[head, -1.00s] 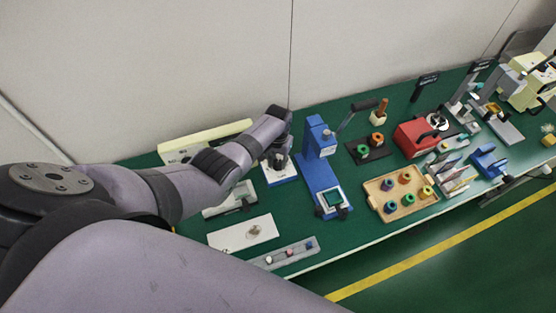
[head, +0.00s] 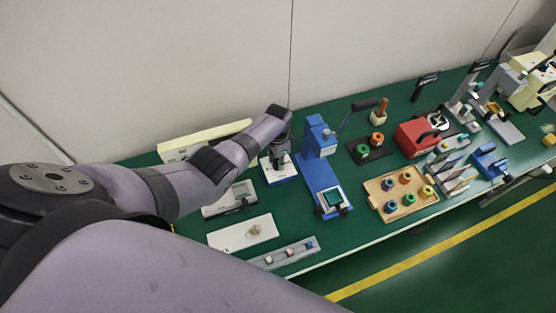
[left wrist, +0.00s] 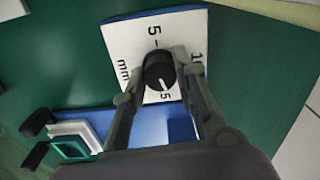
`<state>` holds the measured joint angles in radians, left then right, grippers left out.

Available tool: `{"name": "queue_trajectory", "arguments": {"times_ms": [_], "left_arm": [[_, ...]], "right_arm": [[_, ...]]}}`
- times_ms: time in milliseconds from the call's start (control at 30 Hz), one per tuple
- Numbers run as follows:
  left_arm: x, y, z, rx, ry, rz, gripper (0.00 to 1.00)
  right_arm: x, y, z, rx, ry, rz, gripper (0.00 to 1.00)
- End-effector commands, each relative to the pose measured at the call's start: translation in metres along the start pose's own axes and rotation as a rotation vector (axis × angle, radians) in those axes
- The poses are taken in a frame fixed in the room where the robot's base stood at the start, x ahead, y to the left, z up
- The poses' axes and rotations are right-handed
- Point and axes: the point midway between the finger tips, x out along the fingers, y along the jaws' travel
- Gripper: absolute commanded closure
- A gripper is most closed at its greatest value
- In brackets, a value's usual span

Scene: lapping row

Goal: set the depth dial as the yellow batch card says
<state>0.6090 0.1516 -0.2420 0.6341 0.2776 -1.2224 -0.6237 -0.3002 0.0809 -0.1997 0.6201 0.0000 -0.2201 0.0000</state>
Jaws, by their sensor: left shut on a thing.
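The depth dial is a black knob (left wrist: 159,72) with a white pointer line, on a white plate (left wrist: 128,42) marked 5, 10 and mm. The pointer aims at the lower edge of the plate in the left wrist view, toward a partly hidden mark ending in 5. My left gripper (left wrist: 158,70) is shut on the knob, one finger on each side. In the head view, my left gripper (head: 279,158) is over the dial's white plate (head: 268,175), left of a blue press. I cannot pick out the yellow batch card. My right gripper is not in view.
The blue press (head: 318,175) stands close right of the dial. A white card (head: 235,236) and a grey tray (head: 280,257) lie in front. A wooden tray (head: 385,206) with coloured spools and a red machine (head: 417,138) are farther right.

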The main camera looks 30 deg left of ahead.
Motion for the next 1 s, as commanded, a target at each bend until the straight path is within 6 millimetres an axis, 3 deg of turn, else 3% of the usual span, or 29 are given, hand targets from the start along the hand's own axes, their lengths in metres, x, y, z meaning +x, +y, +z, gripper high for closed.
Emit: {"name": "queue_trajectory", "arguments": {"times_ms": [533,567,833,1000], "left_arm": [[-0.0002,-0.0007,0.0003,0.023,0.000,-0.001,1.00],[-0.0002,-0.0007,0.0003,0.023,0.000,-0.001,0.72],[-0.0002,-0.0005,0.0001,0.022,0.000,-0.001,0.54],[-0.0002,-0.0003,0.0000,0.022,0.000,-0.001,0.53]], "right_arm": [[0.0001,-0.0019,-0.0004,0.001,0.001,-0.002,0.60],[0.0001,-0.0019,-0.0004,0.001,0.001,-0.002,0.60],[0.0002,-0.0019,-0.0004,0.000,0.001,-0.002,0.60],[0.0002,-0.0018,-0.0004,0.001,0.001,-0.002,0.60]]}}
